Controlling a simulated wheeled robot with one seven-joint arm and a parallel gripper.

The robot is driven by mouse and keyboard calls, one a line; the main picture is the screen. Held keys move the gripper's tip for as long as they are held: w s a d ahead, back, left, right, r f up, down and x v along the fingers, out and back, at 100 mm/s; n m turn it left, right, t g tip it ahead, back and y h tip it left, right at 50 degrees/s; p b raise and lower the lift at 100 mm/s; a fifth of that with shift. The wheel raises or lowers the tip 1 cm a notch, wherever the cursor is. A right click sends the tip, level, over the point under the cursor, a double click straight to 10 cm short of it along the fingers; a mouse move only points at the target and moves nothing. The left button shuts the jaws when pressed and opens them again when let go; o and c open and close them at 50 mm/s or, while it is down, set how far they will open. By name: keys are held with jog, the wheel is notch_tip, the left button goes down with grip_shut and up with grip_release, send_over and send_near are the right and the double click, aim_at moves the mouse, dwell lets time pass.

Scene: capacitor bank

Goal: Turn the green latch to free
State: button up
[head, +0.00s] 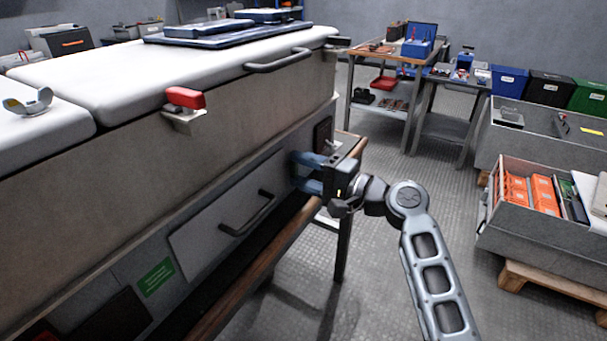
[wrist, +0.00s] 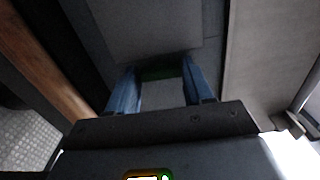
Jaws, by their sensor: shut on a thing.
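The green latch (wrist: 160,73) shows in the wrist view as a dark green piece between my blue fingertips, against the grey cabinet face. Its shape and turn angle are hard to make out there. In the head view I cannot make it out; my fingers cover that spot. My gripper (head: 298,172) reaches the right part of the cabinet's front, beside a pale panel (head: 195,236) with a dark handle (head: 248,213). In the wrist view my gripper (wrist: 161,80) has one finger on each side of the latch and is shut on it.
A red latch (head: 185,98) sits on the cabinet's upper edge, left of my gripper. A wooden rail (head: 232,302) runs below the front panel. A green label (head: 156,277) is at lower left. Open floor (head: 395,175) lies to the right, before grey bins with orange items (head: 517,188).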

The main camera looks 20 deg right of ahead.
jog(key=shift+f, duration=0.1)
jog(key=o, duration=1)
jog(key=shift+o, duration=0.2)
jog(key=v, duration=0.7)
jog(key=shift+s+d, duration=0.2)
jog(key=shift+s, duration=0.1)
